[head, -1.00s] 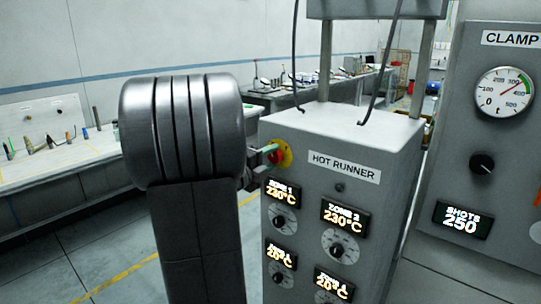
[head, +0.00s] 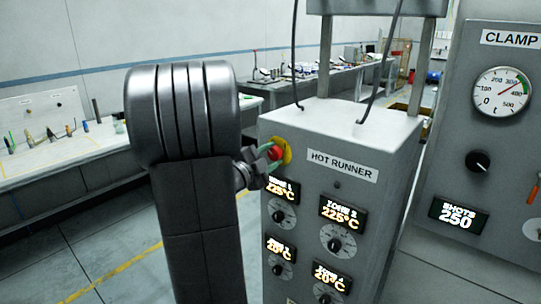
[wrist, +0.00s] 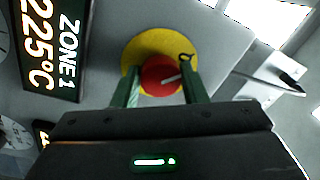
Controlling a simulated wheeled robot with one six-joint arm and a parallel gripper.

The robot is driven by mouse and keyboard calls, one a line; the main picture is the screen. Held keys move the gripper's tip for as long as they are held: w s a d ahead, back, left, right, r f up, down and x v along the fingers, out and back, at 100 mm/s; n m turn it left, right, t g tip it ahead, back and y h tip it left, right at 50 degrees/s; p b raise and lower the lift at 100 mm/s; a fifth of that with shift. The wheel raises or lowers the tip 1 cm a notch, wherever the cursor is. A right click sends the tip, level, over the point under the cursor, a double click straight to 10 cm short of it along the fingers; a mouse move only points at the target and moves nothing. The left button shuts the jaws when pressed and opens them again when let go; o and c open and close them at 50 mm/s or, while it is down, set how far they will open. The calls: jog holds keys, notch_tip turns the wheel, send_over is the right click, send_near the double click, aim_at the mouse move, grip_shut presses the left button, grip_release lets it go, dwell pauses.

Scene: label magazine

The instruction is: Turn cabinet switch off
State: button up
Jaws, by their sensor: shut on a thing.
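The cabinet switch is a red knob (head: 275,153) on a round yellow plate, at the upper left of the front of the grey HOT RUNNER cabinet (head: 375,205). In the wrist view the knob (wrist: 160,78) carries a short white mark pointing right and slightly up. My gripper (wrist: 159,74) has its two green fingers on either side of the knob, shut on it. In the head view my gripper (head: 268,160) reaches the knob from the left, and my arm hides part of the background.
ZONE 1 (head: 283,189) and ZONE 2 (head: 342,213) displays read 225°C, with dials below them. The CLAMP panel (head: 450,150) stands at the right. A bench (head: 60,170) runs along the left wall. Cables (head: 380,60) hang above the cabinet.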

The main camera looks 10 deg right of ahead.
dwell(0.3)
jog(key=o, duration=1)
jog(key=shift+c, duration=0.2)
jog(key=shift+a, duration=0.15)
jog(key=r+b+v, duration=0.1)
jog(key=b+v, duration=0.1)
jog(key=v, duration=1.1)
jog(key=shift+s+a+f, duration=0.2)
jog(key=shift+s+f, duration=0.05)
jog(key=shift+f, duration=0.25)
jog(key=p+x, duration=0.2)
jog(key=x, duration=1.2)
